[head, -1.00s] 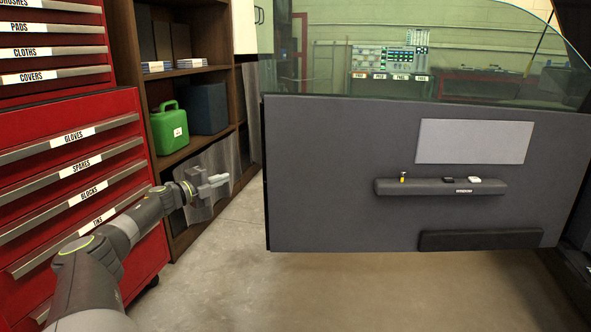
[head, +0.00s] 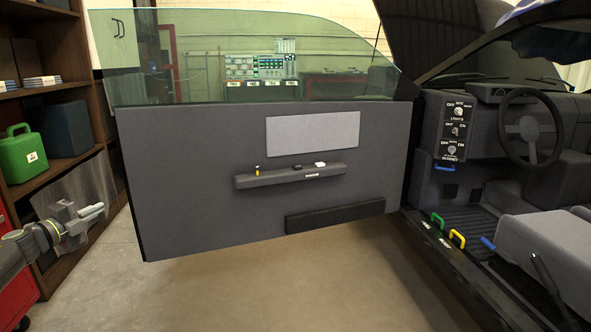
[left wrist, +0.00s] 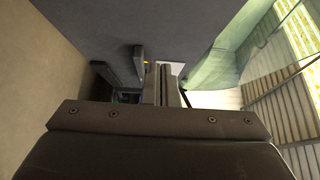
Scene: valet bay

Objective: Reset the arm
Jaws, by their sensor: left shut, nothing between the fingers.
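My left gripper (head: 92,213) is at the left of the head view, in front of the lower part of the shelf unit and left of the open car door. Its fingers are together with nothing between them. The left wrist view shows the same gripper (left wrist: 168,85) from behind, with the grey door panel (left wrist: 190,28) beyond it. My right gripper is not in view.
The open car door (head: 200,205) with its window stands in the middle; small items lie on its ledge (head: 290,177). The car interior with steering wheel (head: 530,125) is at right. A wooden shelf with a green can (head: 22,155) stands at left. Bare floor (head: 250,280) lies in front.

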